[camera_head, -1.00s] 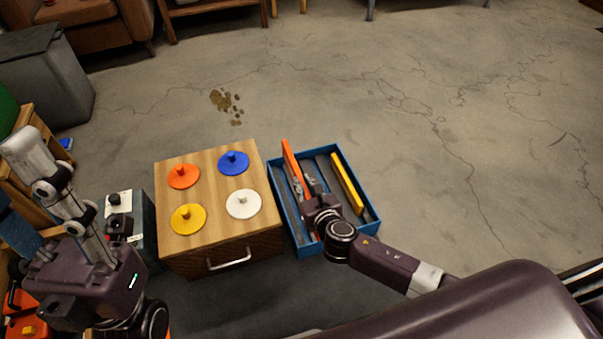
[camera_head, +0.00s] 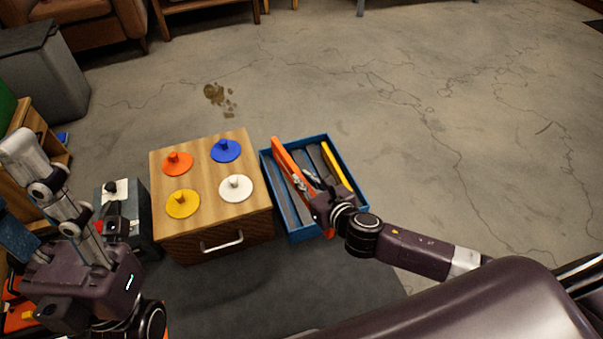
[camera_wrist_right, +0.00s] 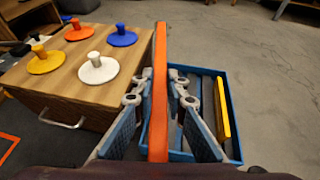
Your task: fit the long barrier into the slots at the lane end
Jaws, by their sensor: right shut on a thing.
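The long barrier (camera_head: 283,158) is an orange board in my right gripper (camera_head: 312,188). The gripper is shut on it over the blue tray (camera_head: 265,180). In the right wrist view the barrier (camera_wrist_right: 160,75) runs lengthwise between the two fingers, with its far end beyond them. In the head view the gripper hides part of the board. It appears raised over the tray, but its exact height is unclear. My left gripper (camera_head: 50,210) is at the left edge, away from the barrier; its jaw opening is unclear. No lane-end slots are recognizable.
The tray also holds a yellow bar (camera_head: 335,165) and dark grey strips. A wooden cabinet (camera_head: 165,215) with coloured knobbed discs stands close on its left. A dark box (camera_head: 140,215) is left of that. The floor right of the tray is clear.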

